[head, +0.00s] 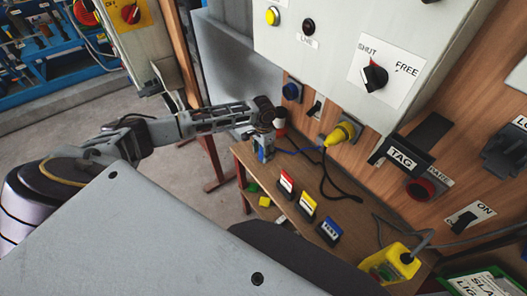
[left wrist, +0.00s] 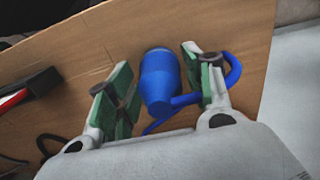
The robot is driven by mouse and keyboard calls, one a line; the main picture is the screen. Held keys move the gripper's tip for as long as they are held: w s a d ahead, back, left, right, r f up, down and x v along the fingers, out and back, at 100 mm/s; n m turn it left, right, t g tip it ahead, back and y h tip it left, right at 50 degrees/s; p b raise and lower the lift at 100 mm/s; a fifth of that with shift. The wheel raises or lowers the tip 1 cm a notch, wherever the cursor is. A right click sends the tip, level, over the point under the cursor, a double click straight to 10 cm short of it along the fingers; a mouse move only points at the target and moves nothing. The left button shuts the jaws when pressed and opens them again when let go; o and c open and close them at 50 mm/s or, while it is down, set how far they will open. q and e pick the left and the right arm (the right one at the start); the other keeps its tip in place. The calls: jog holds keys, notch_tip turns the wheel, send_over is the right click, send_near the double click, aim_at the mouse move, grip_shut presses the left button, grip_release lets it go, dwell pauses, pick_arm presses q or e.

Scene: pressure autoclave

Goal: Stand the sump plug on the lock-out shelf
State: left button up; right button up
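A blue plug (left wrist: 160,80) with a blue cable is on the brown wooden shelf (left wrist: 225,20); I read no label on it. In the head view the blue plug (head: 262,150) is at the shelf's (head: 330,205) far left end, partly hidden by my left gripper (head: 264,135). In the left wrist view my left gripper (left wrist: 163,92) is open, with green finger pads on either side of the plug and a gap to each. The cable loops near the right finger. Whether the plug stands or lies is unclear. My right gripper is not in view.
Red (head: 286,184), yellow (head: 307,204) and blue (head: 329,230) cards stand on the shelf. A yellow plug (head: 343,133) with a black cable sits at the wall panel. A yellow box (head: 390,265) stands at the shelf's near end. The control cabinet (head: 330,75) overhangs the back.

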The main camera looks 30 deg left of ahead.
pick_arm(q)
jog(key=shift+r, duration=0.1)
dwell(0.3)
jog(key=shift+r, duration=6)
